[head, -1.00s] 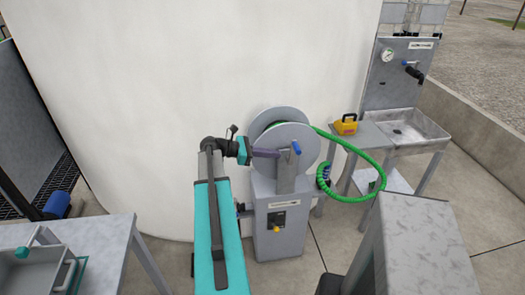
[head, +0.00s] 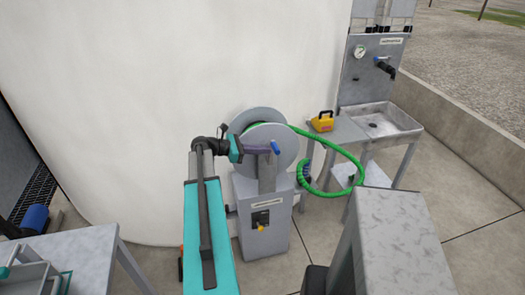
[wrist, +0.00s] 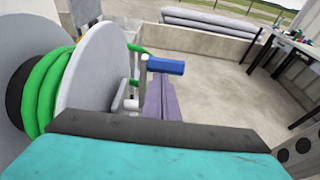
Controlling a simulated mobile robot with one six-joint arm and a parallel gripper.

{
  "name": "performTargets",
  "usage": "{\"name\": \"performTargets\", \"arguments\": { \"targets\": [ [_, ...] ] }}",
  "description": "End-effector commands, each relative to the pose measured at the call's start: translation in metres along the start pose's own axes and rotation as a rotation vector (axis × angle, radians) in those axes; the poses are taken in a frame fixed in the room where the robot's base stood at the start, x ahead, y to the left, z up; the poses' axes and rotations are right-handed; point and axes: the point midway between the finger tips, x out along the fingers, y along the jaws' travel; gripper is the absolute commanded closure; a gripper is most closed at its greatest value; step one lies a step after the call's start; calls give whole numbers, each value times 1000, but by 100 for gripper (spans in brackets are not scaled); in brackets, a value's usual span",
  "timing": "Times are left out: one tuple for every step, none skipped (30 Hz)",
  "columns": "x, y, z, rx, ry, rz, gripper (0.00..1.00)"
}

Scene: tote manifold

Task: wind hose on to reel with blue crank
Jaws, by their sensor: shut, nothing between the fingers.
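The hose reel (head: 264,131) stands on a grey pedestal in the middle of the head view, with pale round side discs. The blue crank handle (head: 276,147) is on its near face; in the wrist view the blue handle (wrist: 166,66) sticks out to the right on a pale crank arm. The green hose (head: 349,158) has turns between the discs (wrist: 50,90) and a loose loop hanging to the right. My gripper (head: 268,151) has purple fingers (wrist: 161,98), shut and empty, in front of the reel's face beside the handle. I cannot tell whether they touch it.
A yellow can (head: 322,122) stands on a side shelf by a metal sink (head: 381,121). A grey cabinet top (head: 402,225) is near at right, a metal table (head: 75,255) at lower left. A large white tank wall (head: 170,80) is behind the reel.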

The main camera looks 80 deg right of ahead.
Motion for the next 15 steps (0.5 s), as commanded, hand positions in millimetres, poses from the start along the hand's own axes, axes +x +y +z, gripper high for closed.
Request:
{"name": "performTargets", "arguments": {
  "targets": [
    [1, 0, 1, 0, 0, 0, 100],
    [1, 0, 1, 0, 0, 0, 100],
    [2, 0, 2, 0, 0, 0, 100],
    [2, 0, 3, 0, 0, 0, 100],
    [3, 0, 3, 0, 0, 0, 100],
    [5, 0, 4, 0, 0, 0, 100],
    [6, 0, 5, 0, 0, 0, 100],
    [7, 0, 6, 0, 0, 0, 100],
    [8, 0, 7, 0, 0, 0, 100],
    [10, 0, 8, 0, 0, 0, 100],
    [12, 0, 9, 0, -1, -1, 100],
    [14, 0, 11, 0, -1, -1, 100],
    [16, 0, 12, 0, -1, -1, 100],
    [18, 0, 13, 0, -1, -1, 100],
    [22, 0, 15, 0, -1, -1, 100]
  ]
}}
